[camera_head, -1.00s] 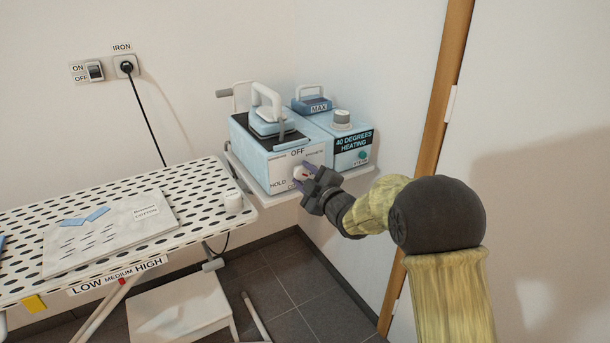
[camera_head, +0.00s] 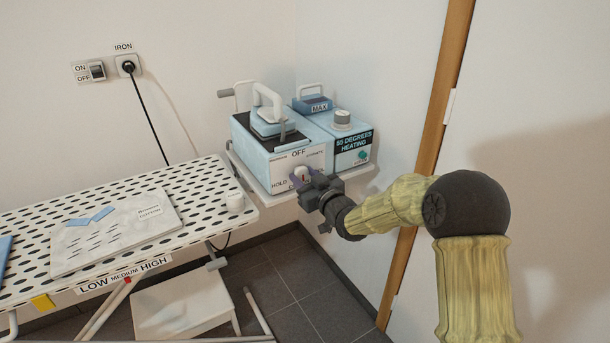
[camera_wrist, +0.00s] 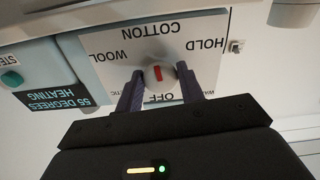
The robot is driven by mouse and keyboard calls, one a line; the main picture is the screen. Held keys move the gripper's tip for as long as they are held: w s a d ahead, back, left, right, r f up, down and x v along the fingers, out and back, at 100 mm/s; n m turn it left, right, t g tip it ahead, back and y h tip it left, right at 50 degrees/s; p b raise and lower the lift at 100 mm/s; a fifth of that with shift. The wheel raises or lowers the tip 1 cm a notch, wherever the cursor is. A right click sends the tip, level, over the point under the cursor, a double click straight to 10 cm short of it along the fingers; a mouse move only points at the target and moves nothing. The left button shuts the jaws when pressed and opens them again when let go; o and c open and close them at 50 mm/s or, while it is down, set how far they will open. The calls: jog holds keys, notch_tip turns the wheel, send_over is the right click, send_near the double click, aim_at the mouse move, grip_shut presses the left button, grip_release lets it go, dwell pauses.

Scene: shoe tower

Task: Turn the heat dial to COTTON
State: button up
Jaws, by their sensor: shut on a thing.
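The heat dial (camera_wrist: 160,76) is a small white knob with a red mark, on the pale front panel of the blue iron station (camera_head: 250,153). In the wrist view, which is upside down, COTTON (camera_wrist: 166,30) is above the dial, WOOL to its left, HOLD to its right and OFF below. The red mark looks nearly upright, in line with COTTON and OFF. My gripper (camera_wrist: 158,88) is shut on the dial, one dark finger on each side. In the head view my gripper partly hides the dial and COTTON.
The wall shelf (camera_head: 280,199) bears the station and a blue unit (camera_head: 355,158) reading 55 DEGREES HEATING. The iron (camera_head: 270,123) rests on the station. The perforated ironing board (camera_head: 200,180) is at left. A wooden door frame (camera_head: 452,60) stands beside my arm.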

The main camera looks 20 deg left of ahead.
jog(key=shift+d+f+m, duration=0.1)
jog(key=shift+f+m, duration=0.1)
jog(key=shift+m, duration=0.3)
jog(key=o, duration=1)
jog(key=shift+c, duration=0.2)
jog(key=shift+r, duration=0.1)
jog(key=shift+s, duration=0.1)
jog(key=p+v, duration=0.1)
jog(key=v, duration=1.6)
jog(key=shift+d, duration=0.2)
